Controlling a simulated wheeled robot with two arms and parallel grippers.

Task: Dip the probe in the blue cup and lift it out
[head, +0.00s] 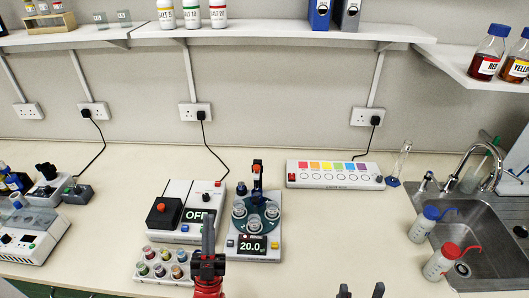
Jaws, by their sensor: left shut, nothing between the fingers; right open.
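A white tray (160,281) at the lower middle holds several small cups with coloured contents. I cannot tell which of them is the blue cup. A dark upright part with an orange band (257,178) stands at the back of the device reading 20.0 (253,245); I cannot tell whether it is the probe. Several clear cups stand on that device's round green plate (257,217). My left gripper (208,222) is shut and empty, fingers pointing away, just right of the tray and in front of the OFF device. My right gripper (361,290) is open and empty at the bottom edge.
The OFF device (196,217) carries a black block with a red knob (163,210). A colour-strip box (333,174) and a glass cylinder (401,160) stand behind. Two wash bottles (424,224) (440,262) stand by the sink (485,262). The bench right of the 20.0 device is clear.

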